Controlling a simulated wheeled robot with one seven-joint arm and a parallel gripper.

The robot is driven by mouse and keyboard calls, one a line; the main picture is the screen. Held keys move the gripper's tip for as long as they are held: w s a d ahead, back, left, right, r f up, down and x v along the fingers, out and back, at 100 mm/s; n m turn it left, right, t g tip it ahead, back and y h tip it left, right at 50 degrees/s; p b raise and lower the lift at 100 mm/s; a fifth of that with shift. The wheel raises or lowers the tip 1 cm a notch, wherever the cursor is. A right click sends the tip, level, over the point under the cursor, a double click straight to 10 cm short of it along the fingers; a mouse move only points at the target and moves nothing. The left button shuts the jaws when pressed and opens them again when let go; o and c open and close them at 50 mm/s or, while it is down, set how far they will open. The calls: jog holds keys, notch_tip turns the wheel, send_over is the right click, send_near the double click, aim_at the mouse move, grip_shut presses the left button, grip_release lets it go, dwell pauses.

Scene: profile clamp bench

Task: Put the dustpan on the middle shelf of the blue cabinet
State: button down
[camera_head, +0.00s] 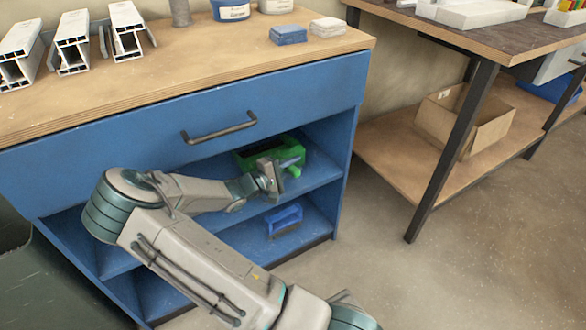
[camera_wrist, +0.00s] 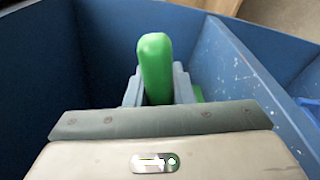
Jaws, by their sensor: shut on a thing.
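The green dustpan (camera_head: 247,160) is inside the right part of the blue cabinet's (camera_head: 345,130) open front, below the drawer and over the middle shelf (camera_head: 318,178). My gripper (camera_head: 288,163) reaches in from the front and is shut on the dustpan's handle. In the wrist view, the green handle (camera_wrist: 155,65) stands up between the two grey fingers of my gripper (camera_wrist: 157,88). The gripper body hides most of the pan there. I cannot tell whether the dustpan touches the shelf.
A blue brush-like object (camera_head: 285,218) sits on the shelf below. The drawer handle (camera_head: 220,130) sticks out above my forearm. White profiles (camera_head: 72,42) and sponge-like blocks (camera_head: 289,35) lie on the worktop. A second bench with a cardboard box (camera_head: 490,128) stands right; the floor between is clear.

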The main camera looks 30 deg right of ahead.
jog(key=shift+w, duration=0.3)
jog(key=c, duration=1.2)
grip_release()
jog(key=shift+a, duration=0.1)
jog(key=shift+o, duration=0.2)
jog(key=a+p, duration=0.1)
jog(key=a, duration=0.3)
jog(key=s+a+p, duration=0.1)
jog(key=a, duration=0.4)
jog(key=s+a+p, duration=0.1)
jog(key=a+p, duration=0.1)
jog(key=a, duration=0.2)
jog(key=shift+a+r, duration=0.25)
jog(key=shift+a, duration=0.05)
jog(key=shift+s, duration=0.1)
